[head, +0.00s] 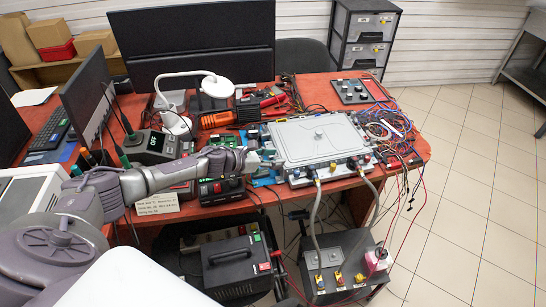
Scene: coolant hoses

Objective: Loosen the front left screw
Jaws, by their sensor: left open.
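A grey metal unit with a flat lid (335,142) lies on the red table, with a round knob on its top. Its front left corner is at the lid's lower left; the screw there is too small to make out. My left gripper (258,160) is open just left of that corner, its tips pointing right. Whether it touches the unit I cannot tell. Two grey hoses (316,212) run from the unit's front edge down to a grey box (345,262) on the floor. My right gripper is not in view.
Green circuit boards and a black-and-red instrument (220,190) crowd the table left of the unit. An orange-and-black tool (218,118) lies behind. Tangled wires (392,135) cover the right side. A black case (237,262) stands below. The tiled floor at right is clear.

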